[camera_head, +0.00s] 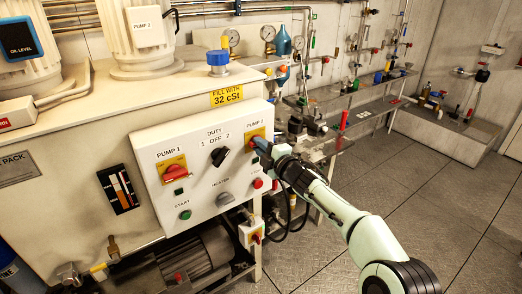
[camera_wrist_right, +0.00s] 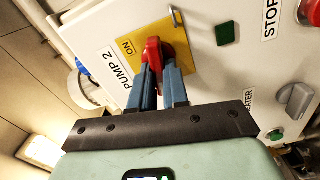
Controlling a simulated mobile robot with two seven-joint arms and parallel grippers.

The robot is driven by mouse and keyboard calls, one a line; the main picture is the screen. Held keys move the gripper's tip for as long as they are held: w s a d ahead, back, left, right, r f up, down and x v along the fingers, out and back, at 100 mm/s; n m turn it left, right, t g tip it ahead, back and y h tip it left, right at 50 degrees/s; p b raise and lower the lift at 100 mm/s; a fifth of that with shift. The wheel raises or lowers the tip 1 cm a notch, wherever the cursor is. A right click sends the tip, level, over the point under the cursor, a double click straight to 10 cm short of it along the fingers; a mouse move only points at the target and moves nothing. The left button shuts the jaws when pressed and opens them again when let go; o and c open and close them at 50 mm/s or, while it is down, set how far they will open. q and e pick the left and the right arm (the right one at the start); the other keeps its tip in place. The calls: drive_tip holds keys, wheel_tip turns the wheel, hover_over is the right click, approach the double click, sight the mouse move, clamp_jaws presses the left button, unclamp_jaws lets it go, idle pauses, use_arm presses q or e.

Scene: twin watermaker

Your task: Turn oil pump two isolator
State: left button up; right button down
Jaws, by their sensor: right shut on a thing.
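The pump 2 isolator is a red knob (camera_wrist_right: 153,52) on a yellow plate (camera_wrist_right: 124,45) marked ON, beside the PUMP 2 label, in the right wrist view. My right gripper (camera_wrist_right: 160,62) has its blue fingers on either side of the red knob and is shut on it. In the head view the right gripper (camera_head: 262,146) is at the upper right of the white control panel (camera_head: 205,180), and its fingers mostly hide the knob. My left gripper is not in view.
The panel also bears the PUMP 1 isolator (camera_head: 174,171), a black DUTY switch (camera_head: 219,156), a grey HEATER knob (camera_head: 224,199) and a red button (camera_head: 257,183). A motor (camera_head: 195,255) sits below. Open floor (camera_head: 395,180) lies to the right.

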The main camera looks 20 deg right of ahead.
drive_tip(key=shift+n+b, duration=0.45)
drive_tip(key=shift+n, duration=0.65)
drive_tip(key=c, duration=1.1)
unclamp_jaws()
drive_tip(key=shift+f, duration=0.1)
drive_tip(key=b+v, duration=0.3)
drive_tip(key=v, duration=1)
drive_tip(key=shift+s+b, duration=0.2)
drive_tip(key=shift+b, duration=0.2)
